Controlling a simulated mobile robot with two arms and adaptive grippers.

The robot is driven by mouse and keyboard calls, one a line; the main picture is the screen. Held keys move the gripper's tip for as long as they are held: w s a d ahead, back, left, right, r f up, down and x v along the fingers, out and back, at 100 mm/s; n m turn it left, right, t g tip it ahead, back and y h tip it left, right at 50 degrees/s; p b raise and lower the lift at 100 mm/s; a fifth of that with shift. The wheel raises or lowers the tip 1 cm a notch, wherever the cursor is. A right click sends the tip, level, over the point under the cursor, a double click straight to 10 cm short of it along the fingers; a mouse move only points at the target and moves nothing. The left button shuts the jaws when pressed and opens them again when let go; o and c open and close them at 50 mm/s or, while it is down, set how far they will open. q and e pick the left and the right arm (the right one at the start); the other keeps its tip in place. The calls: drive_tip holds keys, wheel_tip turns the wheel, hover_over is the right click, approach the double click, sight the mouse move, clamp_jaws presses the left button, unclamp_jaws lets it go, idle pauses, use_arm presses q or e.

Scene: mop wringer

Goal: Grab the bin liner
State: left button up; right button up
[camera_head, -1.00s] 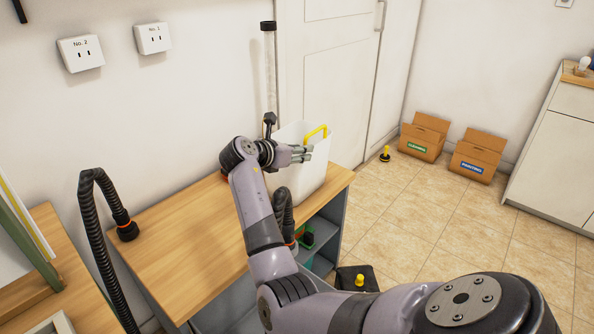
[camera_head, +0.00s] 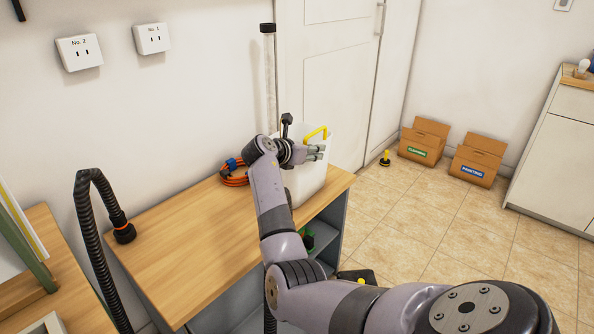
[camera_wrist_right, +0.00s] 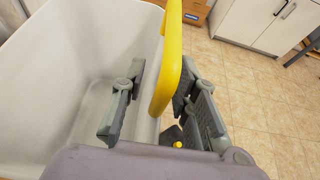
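The bin liner is a white, open-topped tub (camera_head: 311,182) with a yellow handle (camera_head: 318,131), standing at the right end of the wooden bench. My right gripper (camera_head: 315,152) is at its upper part and covers some of it. In the right wrist view, the yellow handle (camera_wrist_right: 173,60) rises between the two spread fingers of my right gripper (camera_wrist_right: 160,85). One finger is over the inside of the white tub (camera_wrist_right: 60,70); the other is on the outer side. A gap shows beside the handle, so the fingers look open. My left gripper is not in view.
An orange coiled cable (camera_head: 234,176) lies on the bench (camera_head: 190,235) behind my arm. A black hose (camera_head: 88,235) stands at the left. Two cardboard boxes (camera_head: 423,142) (camera_head: 476,160) and a small yellow-handled item (camera_head: 385,158) are on the floor. The tiled floor at right is clear.

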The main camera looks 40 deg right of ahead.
clamp_jaws()
idle(0.7)
